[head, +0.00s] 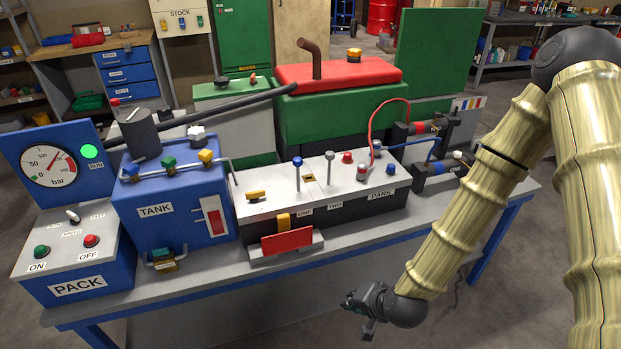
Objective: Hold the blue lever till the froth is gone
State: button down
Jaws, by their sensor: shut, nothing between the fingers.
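The blue lever (297,172) stands upright on a grey and black valve block, with a blue knob on a thin stem. The label ONE is on the block's front, below and right of it. A similar lever with a grey knob (329,168) stands just right, near the label TWO. The blue tank (165,202) has a white and red sight window (214,219) on its front; I cannot make out froth in it. My gripper (359,309) is shut and empty, low in front of the bench, well apart from the lever.
The grey bench (440,217) has bare room along its front edge. A red plate (287,241) stands before the block. Left are the PACK box (78,287), a gauge (49,166) and a lit green RUN lamp (89,151).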

jog(key=w+a+r+m+t+y+b, duration=0.1)
jog(key=w+a+r+m+t+b, duration=0.1)
jog(key=w+r, duration=0.6)
jog(key=w+a+r+m+t+y+b, duration=0.1)
jog(key=w+r+t, duration=0.4)
jog(key=r, duration=1.1)
jog(key=w+m+y+b, duration=0.1)
jog(key=w+m+b, duration=0.1)
jog(key=w, duration=0.1)
jog(key=shift+w+a+r+m, duration=0.3)
jog(key=shift+a+m, duration=0.1)
jog(key=p, duration=0.2)
send_over(298, 176)
jog(key=s+d, duration=0.3)
jog(key=f, duration=0.3)
jog(key=shift+w+d, duration=0.15)
jog(key=shift+w, duration=0.1)
jog(key=shift+r, duration=0.1)
